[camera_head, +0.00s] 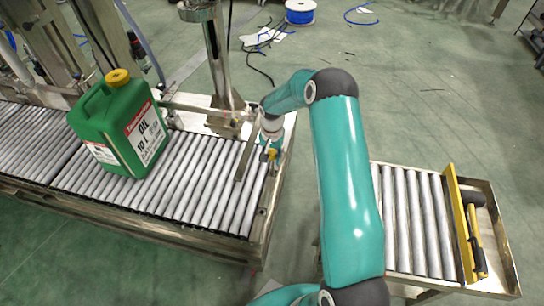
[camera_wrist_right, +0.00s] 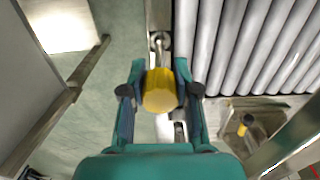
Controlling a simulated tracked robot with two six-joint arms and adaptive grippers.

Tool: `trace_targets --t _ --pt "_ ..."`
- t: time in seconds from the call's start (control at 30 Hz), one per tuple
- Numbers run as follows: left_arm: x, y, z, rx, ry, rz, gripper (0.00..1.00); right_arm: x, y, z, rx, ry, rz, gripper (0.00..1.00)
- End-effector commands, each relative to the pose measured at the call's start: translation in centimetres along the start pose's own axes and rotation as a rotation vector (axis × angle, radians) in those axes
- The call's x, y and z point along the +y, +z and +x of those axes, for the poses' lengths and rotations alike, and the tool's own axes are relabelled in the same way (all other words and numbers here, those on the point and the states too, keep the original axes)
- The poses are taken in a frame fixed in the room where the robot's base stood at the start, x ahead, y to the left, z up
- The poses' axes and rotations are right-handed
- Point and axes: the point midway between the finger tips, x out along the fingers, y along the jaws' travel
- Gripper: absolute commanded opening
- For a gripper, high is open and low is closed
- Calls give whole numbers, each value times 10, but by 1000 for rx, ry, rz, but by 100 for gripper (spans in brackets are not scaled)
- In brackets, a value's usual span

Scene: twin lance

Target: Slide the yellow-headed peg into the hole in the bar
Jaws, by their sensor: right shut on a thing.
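The peg's yellow head (camera_wrist_right: 161,91) sits between the fingers of my right gripper (camera_wrist_right: 160,80) in the right wrist view. The gripper is shut on it. A grey metal part (camera_wrist_right: 158,41) with a dark rim lies just beyond the head; I cannot tell whether the peg's tip is in a hole there. In the head view my right gripper (camera_head: 269,148) is at the right end of the roller conveyor, and the yellow head (camera_head: 268,155) shows small beside a thin grey bar (camera_head: 245,160). The hole itself is not clear. My left gripper is not in view.
A green oil canister (camera_head: 120,130) with a yellow cap stands on the conveyor rollers (camera_head: 200,180) to the left. A metal post (camera_head: 215,60) rises behind. A second roller table (camera_head: 410,220) with a yellow plate (camera_head: 460,225) is at right. Another yellow-topped piece (camera_wrist_right: 245,122) shows in the wrist view.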

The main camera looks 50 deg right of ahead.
Motion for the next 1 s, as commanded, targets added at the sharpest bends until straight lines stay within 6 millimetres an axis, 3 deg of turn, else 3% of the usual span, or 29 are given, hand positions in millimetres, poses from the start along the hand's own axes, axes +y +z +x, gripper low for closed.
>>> trace_targets --t 0.6,0.63,0.8,1.0 --pt "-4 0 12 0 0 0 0 0 0 16 1 0 0 0" --pt "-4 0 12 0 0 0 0 0 0 16 1 0 0 32" --pt "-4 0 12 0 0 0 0 0 0 15 0 0 0 59" --pt "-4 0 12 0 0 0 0 0 0 15 0 0 0 59"
